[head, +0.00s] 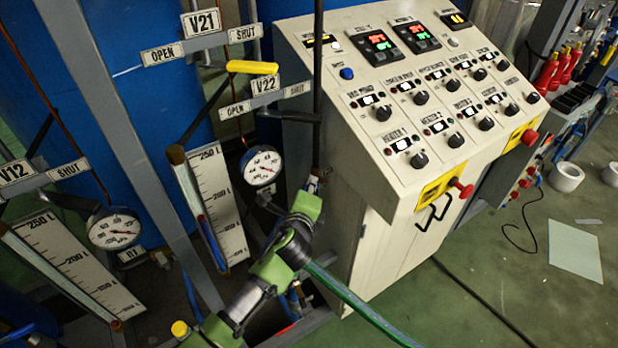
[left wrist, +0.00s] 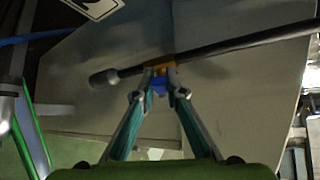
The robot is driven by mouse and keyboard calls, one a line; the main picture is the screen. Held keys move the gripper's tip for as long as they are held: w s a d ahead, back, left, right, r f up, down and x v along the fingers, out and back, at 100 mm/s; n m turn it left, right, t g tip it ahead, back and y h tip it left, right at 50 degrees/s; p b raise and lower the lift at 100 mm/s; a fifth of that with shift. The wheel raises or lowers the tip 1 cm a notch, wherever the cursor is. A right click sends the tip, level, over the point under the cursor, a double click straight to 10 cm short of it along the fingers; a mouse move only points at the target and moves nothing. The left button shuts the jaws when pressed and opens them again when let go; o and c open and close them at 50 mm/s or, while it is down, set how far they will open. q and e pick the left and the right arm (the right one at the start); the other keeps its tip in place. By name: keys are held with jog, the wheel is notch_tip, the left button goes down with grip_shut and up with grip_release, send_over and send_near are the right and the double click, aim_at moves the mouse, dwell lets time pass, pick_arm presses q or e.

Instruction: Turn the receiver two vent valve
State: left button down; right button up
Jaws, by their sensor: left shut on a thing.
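My left gripper (head: 313,183) shows in the head view at the end of my green-and-black arm, in front of the console's left side, with its fingers mostly hidden. In the left wrist view the fingers (left wrist: 160,75) close together on a long dark rod (left wrist: 215,48), near its rounded end. A small orange and blue patch shows between the fingertips. In the head view a dark upright rod (head: 318,80) rises from the gripper. Valve signs V21 (head: 202,22) and V22 (head: 265,85) stand at upper left. A yellow grip (head: 252,67) and a black lever (head: 290,115) are near them. My right gripper is out of view.
A white control console (head: 385,200) with knobs and red buttons stands close on the right. Pressure gauges (head: 262,165) (head: 114,228), level scales (head: 215,190) and grey frame posts crowd the left. Green floor (head: 560,300) is partly clear at lower right, with cables across it.

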pick_arm(q)
jog(key=shift+w+d+r+m+g+y, duration=0.2)
jog(key=shift+r+m+g+y, duration=0.2)
jog(key=shift+m+g+y, duration=0.15)
jog(key=c, duration=2)
grip_release()
jog(key=shift+c, duration=0.2)
jog(key=v, duration=1.2)
jog(key=shift+r, duration=0.1)
